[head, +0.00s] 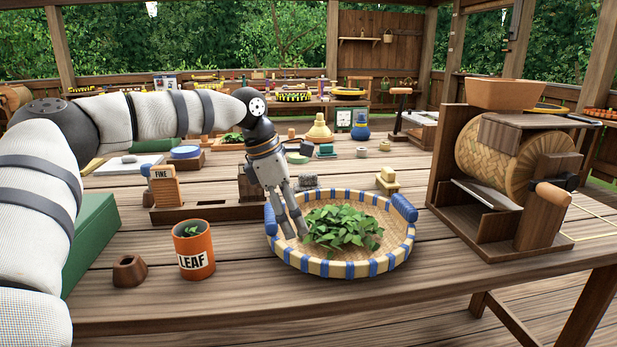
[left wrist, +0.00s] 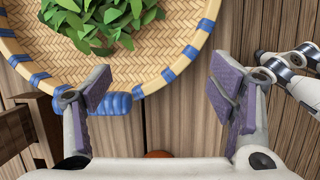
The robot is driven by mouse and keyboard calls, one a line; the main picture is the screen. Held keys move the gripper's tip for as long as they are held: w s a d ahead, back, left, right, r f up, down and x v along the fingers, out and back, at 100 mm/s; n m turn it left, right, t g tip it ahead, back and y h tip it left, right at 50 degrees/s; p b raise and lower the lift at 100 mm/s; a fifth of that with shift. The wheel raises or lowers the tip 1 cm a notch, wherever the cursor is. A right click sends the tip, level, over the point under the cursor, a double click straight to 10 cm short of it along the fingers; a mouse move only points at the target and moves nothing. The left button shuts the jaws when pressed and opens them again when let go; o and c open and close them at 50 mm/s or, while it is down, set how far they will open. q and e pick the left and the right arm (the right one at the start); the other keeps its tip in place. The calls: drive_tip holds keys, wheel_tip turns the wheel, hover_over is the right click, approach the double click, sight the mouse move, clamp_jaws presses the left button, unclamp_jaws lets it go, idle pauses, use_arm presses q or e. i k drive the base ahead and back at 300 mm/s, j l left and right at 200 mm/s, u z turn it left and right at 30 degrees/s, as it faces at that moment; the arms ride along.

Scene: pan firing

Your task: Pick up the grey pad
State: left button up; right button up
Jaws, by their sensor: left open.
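A small dark grey pad (head: 307,183) lies on the table just behind the round woven basket (head: 345,268). My left gripper (head: 291,228) points down at the left side of the basket, with its fingertips in front of the pad and apart from it. In the left wrist view my left gripper (left wrist: 160,105) is open, with nothing between its fingers. The basket rim (left wrist: 187,51) and the green leaves (left wrist: 100,22) show beyond the fingers. The pad cannot be made out in that view. My right gripper does not show clearly in either view.
The basket holds green leaves (head: 343,228). An orange LEAF cup (head: 194,252) and a small brown block (head: 129,271) stand at the front left. A wooden rack (head: 205,212) lies behind the cup. A wooden drum machine (head: 510,165) stands at the right.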

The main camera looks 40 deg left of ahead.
sight(306, 181)
drive_tip(key=i+j, duration=0.55)
drive_tip(key=j, duration=0.25)
drive_tip(key=i+j, duration=0.3)
drive_tip(key=j, duration=0.1)
